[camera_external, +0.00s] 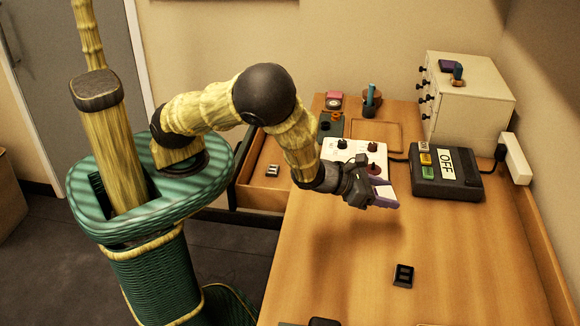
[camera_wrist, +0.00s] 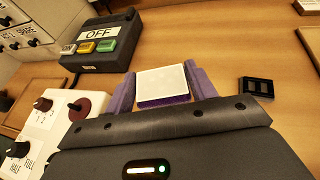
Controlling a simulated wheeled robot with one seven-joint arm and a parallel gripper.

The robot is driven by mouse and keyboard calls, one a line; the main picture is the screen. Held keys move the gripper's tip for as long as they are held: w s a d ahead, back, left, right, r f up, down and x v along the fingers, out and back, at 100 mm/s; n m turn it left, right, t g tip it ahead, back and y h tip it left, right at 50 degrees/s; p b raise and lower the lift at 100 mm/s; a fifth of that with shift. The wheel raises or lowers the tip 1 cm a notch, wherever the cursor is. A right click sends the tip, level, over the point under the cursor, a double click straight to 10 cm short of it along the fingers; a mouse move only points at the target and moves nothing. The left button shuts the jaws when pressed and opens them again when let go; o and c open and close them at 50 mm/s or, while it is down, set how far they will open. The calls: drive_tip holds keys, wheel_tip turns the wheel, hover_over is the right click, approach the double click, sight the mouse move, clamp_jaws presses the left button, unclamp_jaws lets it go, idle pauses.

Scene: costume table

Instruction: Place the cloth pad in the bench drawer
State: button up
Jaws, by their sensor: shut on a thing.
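My gripper (camera_external: 380,197) has purple fingers and is above the bench, in front of the white knob panel. It is shut on a flat pad with a white top, the cloth pad (camera_external: 386,191). In the wrist view the pad (camera_wrist: 165,82) sits between the two purple fingers, with a purple lower edge showing. The bench drawer (camera_external: 258,197) is pulled open at the left side of the bench, left of my gripper. A small dark block with light marks (camera_external: 272,170) lies inside it. My arm hides part of the drawer's right side.
The white knob panel (camera_external: 345,158) stands just behind my gripper. A black box marked OFF (camera_external: 446,176) is to the right, before a white drawer cabinet (camera_external: 466,105). A small black switch block (camera_external: 403,275) lies on the front bench top (camera_external: 340,270), which is otherwise mostly clear.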

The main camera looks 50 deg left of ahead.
drive_tip(key=w+a+n+y, duration=0.1)
drive_tip(key=w+a, duration=0.3)
drive_tip(key=a, duration=0.1)
drive_tip(key=w+a+n+t+y, duration=0.1)
drive_tip(key=w+a, duration=0.3)
drive_tip(key=a, duration=0.2)
drive_tip(key=w+a+n+y, duration=0.1)
drive_tip(key=w+a, duration=0.3)
drive_tip(key=a, duration=0.2)
drive_tip(key=shift+w+r+t+y, duration=0.25)
drive_tip(key=shift+r+t+y, duration=0.05)
drive_tip(key=shift+r+y, duration=0.1)
drive_tip(key=w+a+n+y, duration=0.1)
drive_tip(key=w+a, duration=0.1)
drive_tip(key=a, duration=0.7)
drive_tip(key=w+a+n+y, duration=0.2)
drive_tip(key=a, duration=0.7)
drive_tip(key=shift+a+r, duration=0.15)
drive_tip(key=shift+a, duration=0.15)
drive_tip(key=shift+w, duration=0.15)
